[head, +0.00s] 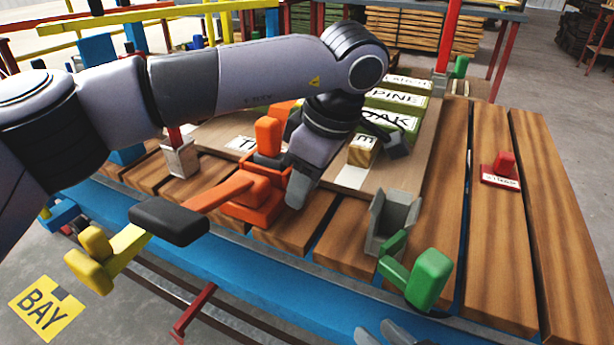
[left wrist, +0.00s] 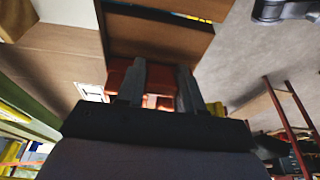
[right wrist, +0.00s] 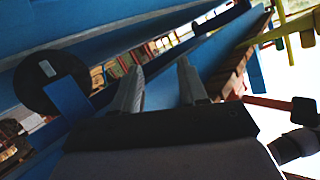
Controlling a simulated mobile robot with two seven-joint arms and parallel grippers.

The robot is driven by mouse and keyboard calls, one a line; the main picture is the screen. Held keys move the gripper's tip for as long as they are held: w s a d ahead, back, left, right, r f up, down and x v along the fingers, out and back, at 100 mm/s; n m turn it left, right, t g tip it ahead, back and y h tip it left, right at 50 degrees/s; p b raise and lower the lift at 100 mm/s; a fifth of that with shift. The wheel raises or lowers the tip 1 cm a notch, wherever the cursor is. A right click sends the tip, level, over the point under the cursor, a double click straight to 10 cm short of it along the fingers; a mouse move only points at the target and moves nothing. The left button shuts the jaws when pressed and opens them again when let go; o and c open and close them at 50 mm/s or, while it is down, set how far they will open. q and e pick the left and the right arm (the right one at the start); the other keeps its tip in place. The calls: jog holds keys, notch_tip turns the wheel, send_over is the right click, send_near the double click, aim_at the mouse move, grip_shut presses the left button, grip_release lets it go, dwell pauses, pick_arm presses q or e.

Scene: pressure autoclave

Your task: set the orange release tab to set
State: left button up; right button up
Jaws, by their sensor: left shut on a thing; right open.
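An orange mechanism (head: 252,205) sits at the table's near edge in the head view, with an upright orange block (head: 268,136) rising from it. A long orange lever with a black grip (head: 168,221) reaches out toward the front left. My left gripper (head: 291,163) comes down at the mechanism's right side and is shut on an orange part, partly hidden by the gripper. Orange-red surfaces (left wrist: 158,102) show between its fingers in the left wrist view. I cannot read any set mark. My right gripper (head: 385,335) is low at the bottom edge, open and empty, also in the right wrist view (right wrist: 160,78).
A yellow handle (head: 100,260) stands out in front on the left. A grey bracket (head: 392,222) and a green handle (head: 428,278) are at the near edge to the right. Labelled green blocks (head: 396,100) lie behind my left wrist. A small red piece (head: 502,168) sits on the right planks.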

pick_arm(q)
jog(key=shift+w+a+r+g+h+p, duration=0.1)
jog(key=shift+a+r+g+h+p, duration=0.25)
jog(key=shift+h, duration=0.35)
jog(key=shift+h+p, duration=0.35)
jog(key=shift+h, duration=0.05)
jog(key=shift+w+a+f+g+h+p, duration=0.15)
jog(key=shift+g+h, duration=0.15)
jog(key=shift+h, duration=0.25)
jog(key=shift+a+g+h+p, duration=0.15)
jog(key=shift+g+h, duration=0.1)
jog(key=shift+h, duration=0.3)
pick_arm(e)
jog(key=shift+s+d+h, duration=0.15)
jog(key=shift+d+h, duration=0.55)
jog(key=shift+d, duration=0.3)
pick_arm(q)
jog(key=o, duration=1)
jog(key=shift+c, duration=0.2)
